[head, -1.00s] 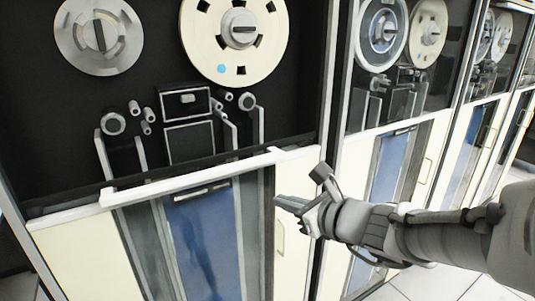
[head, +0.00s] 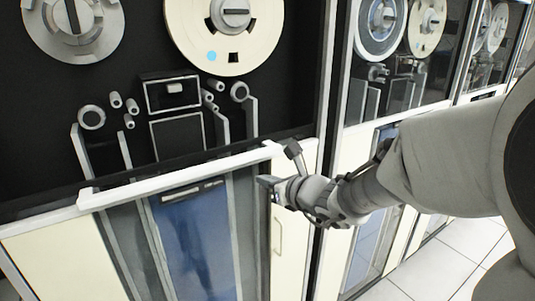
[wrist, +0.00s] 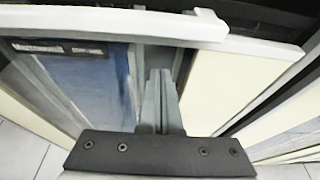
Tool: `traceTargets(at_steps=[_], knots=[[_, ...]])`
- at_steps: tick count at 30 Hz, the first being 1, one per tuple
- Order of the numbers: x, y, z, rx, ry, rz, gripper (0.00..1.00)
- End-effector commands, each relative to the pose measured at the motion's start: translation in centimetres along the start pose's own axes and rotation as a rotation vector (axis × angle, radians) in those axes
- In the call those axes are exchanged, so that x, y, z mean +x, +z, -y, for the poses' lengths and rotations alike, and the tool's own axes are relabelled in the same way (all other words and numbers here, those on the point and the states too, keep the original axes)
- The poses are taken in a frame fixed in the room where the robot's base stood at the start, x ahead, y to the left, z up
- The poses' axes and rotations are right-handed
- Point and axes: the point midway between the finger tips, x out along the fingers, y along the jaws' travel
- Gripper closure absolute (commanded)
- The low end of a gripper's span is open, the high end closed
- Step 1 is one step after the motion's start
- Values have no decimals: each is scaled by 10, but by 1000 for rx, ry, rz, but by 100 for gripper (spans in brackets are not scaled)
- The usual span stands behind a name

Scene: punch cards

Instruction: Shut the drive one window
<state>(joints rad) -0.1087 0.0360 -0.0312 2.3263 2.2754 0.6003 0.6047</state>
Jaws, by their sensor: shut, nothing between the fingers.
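The nearest tape drive (head: 145,35) has its reel bay uncovered, with no glass that I can make out over the reels. The white rail of its window (head: 180,175) runs across the bottom of the bay, and it also crosses the top of the wrist view (wrist: 130,24). My gripper (head: 265,184) is shut and empty. It is just below the rail near its right end, in front of the lower panel. In the wrist view its fingers (wrist: 160,90) point toward the rail's underside. I cannot tell whether they touch it.
A blue panel (head: 195,240) and a cream door with a handle (head: 278,232) lie below the rail. More tape drives (head: 400,60) stand in a row to the right, their bays looking glazed. White floor tiles (head: 450,255) are clear at the lower right.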

Motion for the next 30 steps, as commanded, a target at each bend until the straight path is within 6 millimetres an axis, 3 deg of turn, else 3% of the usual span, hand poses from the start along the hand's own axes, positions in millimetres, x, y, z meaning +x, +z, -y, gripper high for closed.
traceTargets(at_steps=[2, 4, 9, 25, 30], knots=[[15, -2, 0, 0, 1, -3, 100], [7, 18, 0, -2, -1, 3, 100], [1, 34, 0, -1, -1, 1, 100], [-1, 39, 0, -1, -1, 0, 100], [-6, 52, 0, 0, -1, 2, 100]])
